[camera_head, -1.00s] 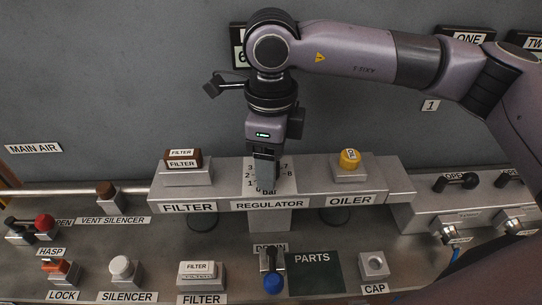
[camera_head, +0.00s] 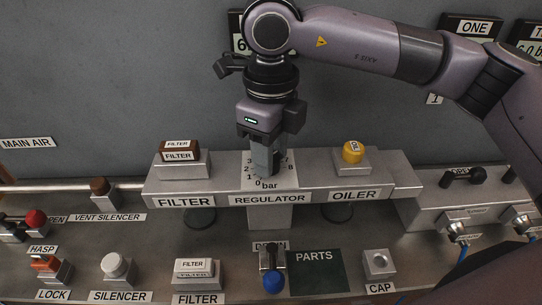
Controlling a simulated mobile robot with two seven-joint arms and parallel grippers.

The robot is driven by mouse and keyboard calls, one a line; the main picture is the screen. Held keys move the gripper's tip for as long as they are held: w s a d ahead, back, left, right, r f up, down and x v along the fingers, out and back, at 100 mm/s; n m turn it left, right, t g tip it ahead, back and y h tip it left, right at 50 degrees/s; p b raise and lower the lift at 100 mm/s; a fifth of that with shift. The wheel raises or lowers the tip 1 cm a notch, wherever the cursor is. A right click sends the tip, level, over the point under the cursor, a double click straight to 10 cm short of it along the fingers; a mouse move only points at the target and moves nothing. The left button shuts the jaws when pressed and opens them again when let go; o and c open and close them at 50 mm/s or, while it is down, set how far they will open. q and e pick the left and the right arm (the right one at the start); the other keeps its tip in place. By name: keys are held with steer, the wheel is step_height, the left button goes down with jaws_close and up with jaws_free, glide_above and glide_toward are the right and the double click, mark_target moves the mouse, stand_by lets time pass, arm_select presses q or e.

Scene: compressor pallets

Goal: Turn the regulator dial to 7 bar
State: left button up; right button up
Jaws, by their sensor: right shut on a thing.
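The regulator's scale plate (camera_head: 288,183) is on the grey block behind the REGULATOR label (camera_head: 270,199). Its printed numbers ring the dial, with "0 bar" at the near side. My right gripper (camera_head: 265,172) points down onto the middle of the plate, shut on the regulator dial. The fingers hide the dial, so its pointer and reading cannot be seen. My left gripper is not in view.
The brown-topped filter (camera_head: 182,155) stands left of the regulator and the yellow-capped oiler (camera_head: 352,153) right. In front are a blue-handled drain valve (camera_head: 272,282), a dark PARTS mat (camera_head: 316,272), a cap block (camera_head: 379,263) and a white-knobbed silencer (camera_head: 115,265).

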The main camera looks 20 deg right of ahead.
steer(key=shift+m+b, duration=0.45)
steer(key=shift+m, duration=0.75)
steer(key=o, duration=1.1)
steer(key=shift+c, duration=0.2)
steer(key=shift+r, duration=0.1)
steer(key=shift+r, duration=3.5)
